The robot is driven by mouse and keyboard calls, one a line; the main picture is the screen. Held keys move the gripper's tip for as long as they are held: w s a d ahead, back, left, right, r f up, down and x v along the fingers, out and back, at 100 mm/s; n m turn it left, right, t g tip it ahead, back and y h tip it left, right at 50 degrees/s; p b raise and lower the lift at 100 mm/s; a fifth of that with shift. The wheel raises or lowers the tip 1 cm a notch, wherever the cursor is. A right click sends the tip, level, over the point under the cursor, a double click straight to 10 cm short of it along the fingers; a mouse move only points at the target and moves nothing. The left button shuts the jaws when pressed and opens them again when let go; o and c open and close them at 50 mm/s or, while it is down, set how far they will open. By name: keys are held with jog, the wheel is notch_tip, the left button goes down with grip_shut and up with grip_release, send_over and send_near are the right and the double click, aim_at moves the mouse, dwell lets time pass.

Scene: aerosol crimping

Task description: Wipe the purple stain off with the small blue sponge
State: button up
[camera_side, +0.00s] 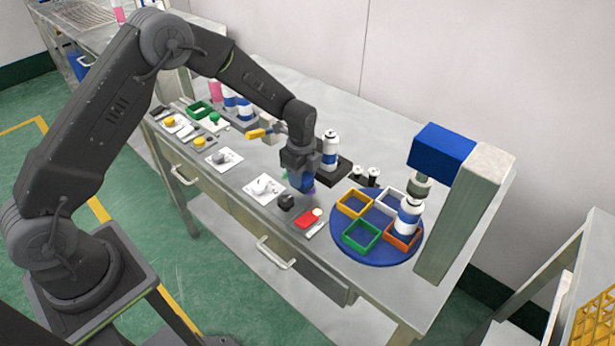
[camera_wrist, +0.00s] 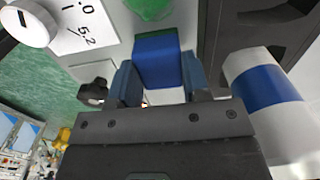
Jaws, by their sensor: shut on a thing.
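My gripper (camera_side: 300,174) is low over the middle of the metal bench in the side view. It is shut on the small blue sponge (camera_side: 301,184), which points down to the bench top. In the wrist view the sponge (camera_wrist: 158,62) sits between the two fingertips of my gripper (camera_wrist: 160,84). A sliver of purple, the stain (camera_side: 310,191), shows at the sponge's lower right edge in the side view; the rest is hidden. I cannot tell whether the sponge touches the bench. No purple shows in the wrist view.
A white and blue can (camera_side: 330,149) stands in a dark holder close behind my gripper. A black knob (camera_side: 286,202) and a red item (camera_side: 307,218) lie in front. A round blue turntable (camera_side: 377,255) with coloured square frames is to the right, below the crimping press (camera_side: 441,150).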

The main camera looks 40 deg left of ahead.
jog(key=shift+s+d+f, duration=0.1)
jog(key=shift+d, duration=1.45)
jog(key=shift+s+d+f, duration=0.1)
jog(key=shift+d, duration=1.4)
jog(key=shift+r, duration=0.15)
jog(key=shift+w+a+r, duration=0.1)
jog(key=shift+a, duration=0.75)
jog(key=shift+w+a+r, duration=0.1)
jog(key=shift+a, duration=0.7)
jog(key=shift+a+f, duration=0.1)
jog(key=shift+a, duration=1.3)
jog(key=shift+a+f, duration=0.1)
jog(key=shift+f, duration=0.05)
jog(key=shift+s+d, duration=0.1)
jog(key=shift+d, duration=2.95)
